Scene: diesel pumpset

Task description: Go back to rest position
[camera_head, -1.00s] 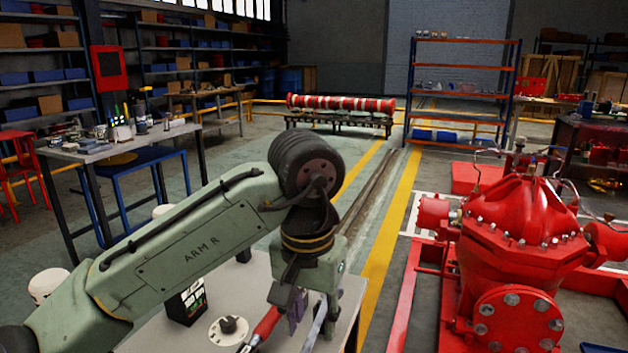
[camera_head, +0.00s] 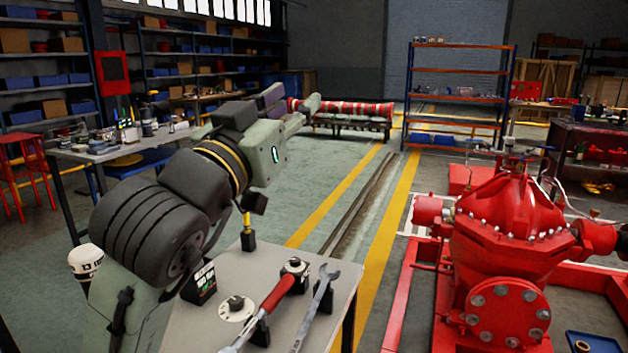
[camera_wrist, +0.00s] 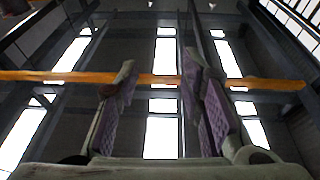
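My gripper (camera_head: 291,98) is raised high above the small grey table, and its fingers point away toward the back of the hall. In the wrist view my gripper (camera_wrist: 159,70) shows purple-padded fingers standing apart with nothing between them. Behind them are only the roof, bright windows and an orange beam (camera_wrist: 60,77). My arm is folded upward on the left side of the head view.
The grey table (camera_head: 205,332) holds a red-handled tool (camera_head: 277,296), a grey wrench (camera_head: 324,288), a white disc (camera_head: 236,309) and a black box (camera_head: 200,284). A red pump (camera_head: 515,235) stands right. A workbench (camera_head: 105,155) stands left. Floor between is clear.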

